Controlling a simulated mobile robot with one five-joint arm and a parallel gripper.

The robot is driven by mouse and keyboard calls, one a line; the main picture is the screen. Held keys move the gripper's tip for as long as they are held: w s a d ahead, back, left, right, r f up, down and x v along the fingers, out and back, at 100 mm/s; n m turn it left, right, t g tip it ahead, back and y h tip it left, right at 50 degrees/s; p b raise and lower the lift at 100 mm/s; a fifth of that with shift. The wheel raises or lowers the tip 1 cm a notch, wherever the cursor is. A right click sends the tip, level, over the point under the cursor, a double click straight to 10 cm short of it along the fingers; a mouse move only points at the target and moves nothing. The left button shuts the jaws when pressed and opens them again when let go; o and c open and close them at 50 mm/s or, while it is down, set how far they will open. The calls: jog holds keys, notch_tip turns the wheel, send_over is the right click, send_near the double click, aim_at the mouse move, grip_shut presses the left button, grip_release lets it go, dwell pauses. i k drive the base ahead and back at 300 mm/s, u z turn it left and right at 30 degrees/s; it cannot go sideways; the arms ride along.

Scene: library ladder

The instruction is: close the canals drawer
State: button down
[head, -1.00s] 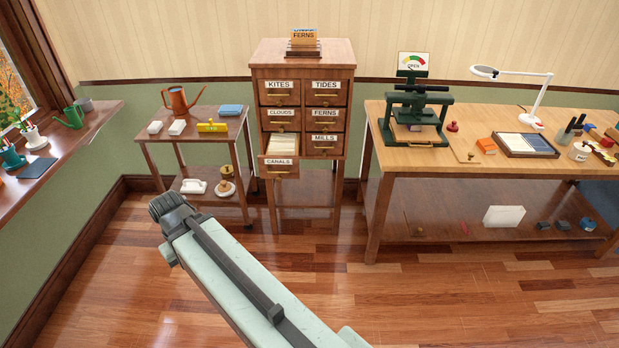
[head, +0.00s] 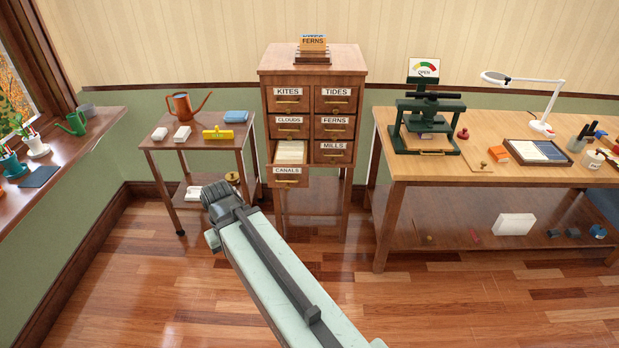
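The canals drawer (head: 288,176) is the bottom left drawer of a wooden card cabinet (head: 313,60) in the head view. It stands pulled out, with pale cards (head: 291,152) showing inside and a brass handle on its front. The other drawers, labelled kites, tides, clouds, ferns and mills, look shut. My pale green arm reaches up from the lower right, and its dark far joint lies left of and below the drawer in the picture. My gripper cannot be made out.
A small side table (head: 190,142) with a copper watering can (head: 186,104) stands left of the cabinet. A long workbench (head: 470,173) with a green press (head: 424,126) stands to the right. Wooden floor (head: 180,270) is open in front.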

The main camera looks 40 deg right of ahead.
aim_at(289, 165)
jog(key=i, duration=0.9)
jog(key=u, duration=0.05)
